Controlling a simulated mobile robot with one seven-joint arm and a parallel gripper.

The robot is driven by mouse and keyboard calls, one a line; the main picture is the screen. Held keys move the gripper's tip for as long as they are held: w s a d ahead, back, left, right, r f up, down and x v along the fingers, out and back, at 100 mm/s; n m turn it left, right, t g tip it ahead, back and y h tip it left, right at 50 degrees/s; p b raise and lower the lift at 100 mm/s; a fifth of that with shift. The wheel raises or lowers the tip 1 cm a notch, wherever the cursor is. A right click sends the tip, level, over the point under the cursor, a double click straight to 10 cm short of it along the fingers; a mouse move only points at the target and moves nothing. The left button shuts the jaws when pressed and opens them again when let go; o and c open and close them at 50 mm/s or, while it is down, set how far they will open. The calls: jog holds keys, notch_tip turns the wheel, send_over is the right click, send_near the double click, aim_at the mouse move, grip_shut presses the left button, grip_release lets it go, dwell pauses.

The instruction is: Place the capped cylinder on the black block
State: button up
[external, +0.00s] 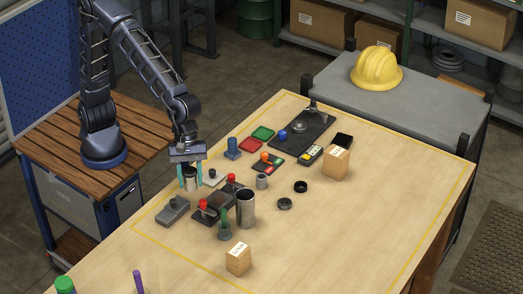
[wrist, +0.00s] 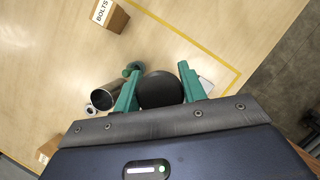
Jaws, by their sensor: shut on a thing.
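My gripper (external: 189,186) is over the left part of the table, its teal fingers shut on the capped cylinder (external: 190,178). In the wrist view the cylinder's round black cap (wrist: 160,90) fills the space between the fingers (wrist: 159,78) and hides its body. In the external view the cylinder looks upright; I cannot tell whether its bottom touches the table. Several dark blocks are in view: one with a red knob (external: 207,214) right of the gripper, and a plain black one (external: 344,140) at the back. I cannot tell which is the task's black block.
A grey block with a knob (external: 173,209) lies in front of the gripper. An open metal cylinder (external: 245,208) and a green post (external: 224,229) stand to the right. A blue peg (external: 233,148) stands behind. The table's right side is clear.

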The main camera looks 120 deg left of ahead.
jog(key=w+a+r+n, duration=0.2)
jog(key=w+a, duration=0.9)
jog(key=a, duration=0.3)
jog(key=n+t+y, duration=0.1)
jog(key=n+y, duration=0.2)
jog(key=n, duration=0.4)
send_over(349, 142)
jog(key=s, duration=0.2)
jog(key=shift+t, duration=0.3)
notch_tip(349, 142, down, 20)
jog(key=shift+s+d+r, duration=0.1)
jog(key=shift+r, duration=0.1)
jog(key=shift+f, duration=0.1)
jog(key=o, duration=1.1)
